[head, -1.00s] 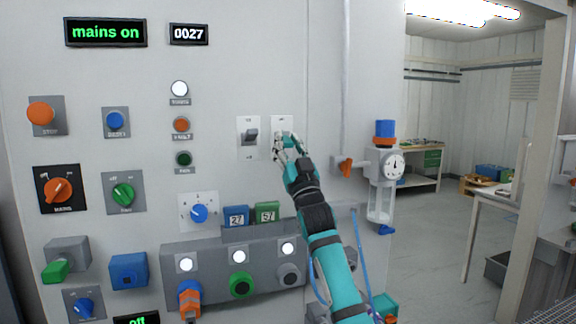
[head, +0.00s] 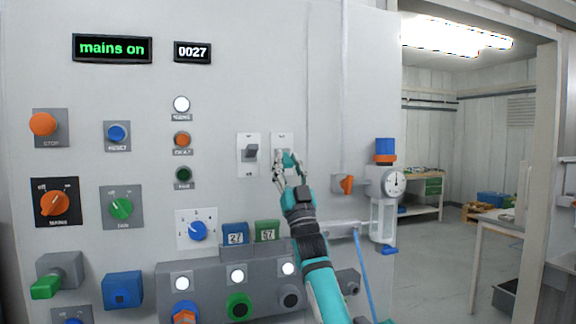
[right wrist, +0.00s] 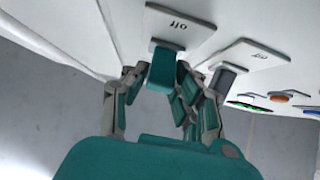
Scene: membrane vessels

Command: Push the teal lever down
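The teal lever (head: 289,159) sits on a white plate (head: 281,143) on the panel, right of a grey lever (head: 250,152) on a similar plate. In the right wrist view the teal lever (right wrist: 163,69) sticks out below an upside-down "off" label, between my fingers. My right gripper (head: 289,172) is at the lever, with its fingers apart on either side; it also shows in the right wrist view (right wrist: 157,82). I cannot tell whether a finger touches the lever. The lever's base is partly hidden by the gripper in the head view. My left gripper is not in view.
Below the gripper are blue (head: 235,233) and green (head: 267,231) number blocks and a projecting grey box (head: 210,284) with buttons. Left of the levers are lamps and knobs.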

